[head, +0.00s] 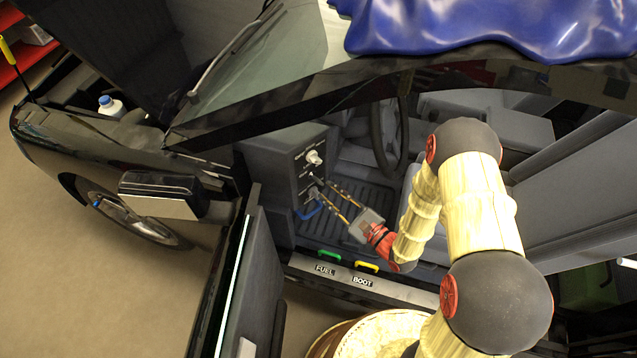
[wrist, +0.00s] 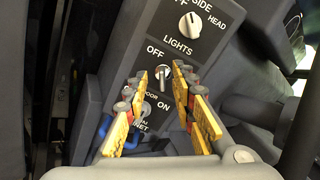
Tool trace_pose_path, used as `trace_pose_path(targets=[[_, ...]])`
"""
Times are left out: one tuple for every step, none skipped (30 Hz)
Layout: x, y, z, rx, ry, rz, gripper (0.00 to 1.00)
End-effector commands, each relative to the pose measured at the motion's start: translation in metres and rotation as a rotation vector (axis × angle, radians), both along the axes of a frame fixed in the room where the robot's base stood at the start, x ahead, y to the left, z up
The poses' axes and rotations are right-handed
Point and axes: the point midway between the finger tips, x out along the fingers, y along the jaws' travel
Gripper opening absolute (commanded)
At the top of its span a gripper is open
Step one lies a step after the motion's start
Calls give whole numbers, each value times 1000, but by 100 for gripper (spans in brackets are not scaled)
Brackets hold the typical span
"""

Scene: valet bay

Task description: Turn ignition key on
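In the head view the key (head: 311,175) is small, below the white light knob. My gripper (head: 323,190) reaches in through the open door toward the panel. In the wrist view my gripper (wrist: 161,72) is open, with its yellow fingers either side of the key and a gap on both sides. The fingers partly cover the lower labels.
The white lights knob (wrist: 190,24) sits above the key. A blue lever (head: 309,210) is below. Green (head: 329,254) and yellow (head: 367,266) handles are on the sill. The steering wheel (head: 384,135) is to the right, the open door (head: 243,285) to the left.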

Motion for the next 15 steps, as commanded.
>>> trace_pose_path(targets=[[0,-6,-10,0,7,-31,26],[1,-8,-13,-1,9,-43,26],[2,-10,-16,-2,11,-54,26],[3,-10,-18,-3,12,-59,26],[5,-9,-18,-4,11,-61,26],[8,-6,-18,-4,10,-62,26],[11,-4,-18,-5,9,-62,26],[14,-1,-18,-4,10,-60,26],[18,3,-19,-3,10,-59,26],[22,6,-18,-4,10,-59,26],[26,9,-19,-4,9,-59,26],[31,13,-19,-4,9,-59,26],[35,16,-19,-4,10,-59,26],[38,19,-19,-3,9,-57,26],[43,22,-18,-4,10,-59,26]])
